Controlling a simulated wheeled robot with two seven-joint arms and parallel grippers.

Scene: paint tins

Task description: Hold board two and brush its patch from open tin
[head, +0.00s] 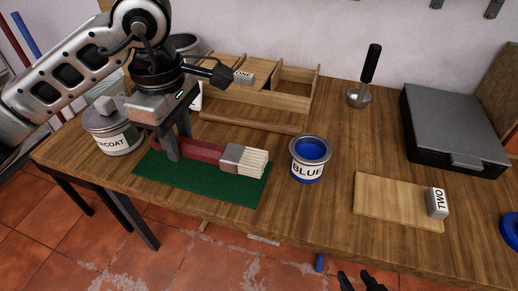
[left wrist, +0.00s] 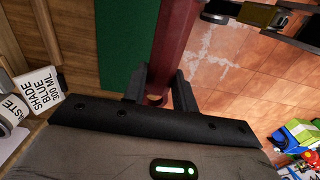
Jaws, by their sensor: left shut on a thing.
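My left gripper (head: 172,150) is shut on the dark red handle of a wide brush (head: 205,150). The handle also shows between the fingers in the left wrist view (left wrist: 178,35). The brush's pale, clean bristles point right over the green mat; I cannot tell whether it touches the mat. The open tin (head: 307,172), labelled BLUE, holds blue paint just right of the bristles. Board two (head: 385,202) is a plain wooden board lying flat at front right, with a grey TWO block (head: 437,203) at its right end. No patch is distinguishable on it. My right gripper (head: 356,277) is open and empty below the table's front edge.
A green mat (head: 215,190) lies under the brush. An OVERCOAT tin (head: 112,138) stands left. Behind are a wooden divided tray (head: 265,98) with a ONE block (head: 243,77), a black-handled tool in a cup (head: 362,97) and a dark case (head: 453,125).

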